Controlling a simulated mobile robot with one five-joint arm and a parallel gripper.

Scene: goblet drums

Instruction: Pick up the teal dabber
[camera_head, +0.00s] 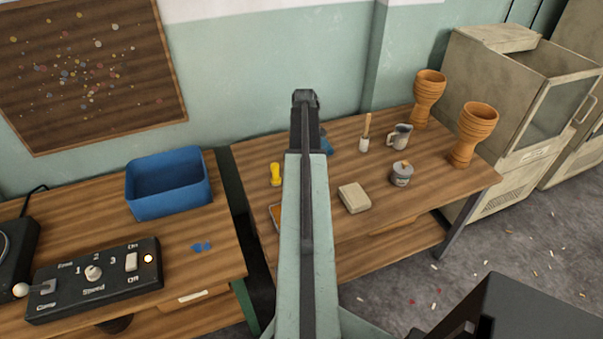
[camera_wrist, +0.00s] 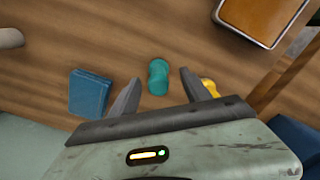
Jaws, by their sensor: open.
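The teal dabber (camera_wrist: 158,77) is on the wooden table in the wrist view, narrow in the middle. It lies ahead of my gripper (camera_wrist: 155,92), between the lines of its two fingers. The fingers are spread apart with nothing held between them. I cannot tell how far above the table they are. In the head view my arm hides the dabber, and my gripper (camera_head: 306,98) shows only from behind at the arm's far end.
A yellow dabber (camera_head: 275,174) stands left of my arm and shows beside the right finger (camera_wrist: 209,86). A blue block (camera_wrist: 89,93) lies left of the fingers. An orange tray (camera_wrist: 262,15) is at upper right. Goblet drums (camera_head: 478,132) stand on the right of the table.

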